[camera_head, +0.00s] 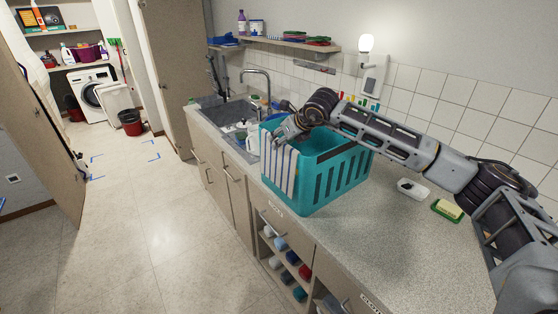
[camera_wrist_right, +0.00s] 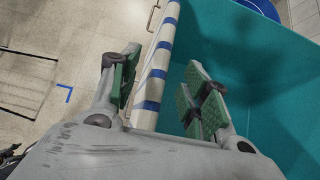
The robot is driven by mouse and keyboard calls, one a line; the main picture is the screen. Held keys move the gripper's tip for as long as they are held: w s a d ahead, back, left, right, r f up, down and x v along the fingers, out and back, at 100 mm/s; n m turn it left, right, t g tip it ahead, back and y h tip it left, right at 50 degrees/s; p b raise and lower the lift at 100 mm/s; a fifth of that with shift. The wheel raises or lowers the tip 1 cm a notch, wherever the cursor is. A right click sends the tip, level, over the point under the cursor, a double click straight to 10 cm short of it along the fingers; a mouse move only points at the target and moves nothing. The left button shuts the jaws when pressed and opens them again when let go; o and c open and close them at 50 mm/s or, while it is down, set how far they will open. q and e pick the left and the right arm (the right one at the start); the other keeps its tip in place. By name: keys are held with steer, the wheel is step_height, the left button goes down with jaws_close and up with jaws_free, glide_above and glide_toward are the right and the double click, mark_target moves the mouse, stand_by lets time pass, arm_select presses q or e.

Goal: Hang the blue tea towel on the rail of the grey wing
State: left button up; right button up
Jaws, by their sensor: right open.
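A white tea towel with blue stripes (camera_head: 280,168) hangs over the left rim of a teal basket (camera_head: 330,178) on the counter. In the right wrist view the towel (camera_wrist_right: 158,62) runs as a narrow striped band along the rim. My right gripper (camera_head: 282,130) is at the top of the towel. Its two green-padded fingers (camera_wrist_right: 158,92) are apart, one on each side of the towel and rim; I cannot tell whether they touch it. My left gripper is not in view. I cannot make out a grey wing or its rail.
The sink (camera_head: 228,112) lies beyond the basket. A white dish (camera_head: 412,189) and a yellow-green sponge (camera_head: 447,210) lie on the counter at right. The pale tiled floor (camera_head: 150,240) at left is largely clear. A washing machine (camera_head: 92,92) stands in the far room, with blue corner marks on the floor before it.

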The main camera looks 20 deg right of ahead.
steer(key=shift+x, duration=1.3)
steer(key=shift+r, duration=0.1)
jaws_close()
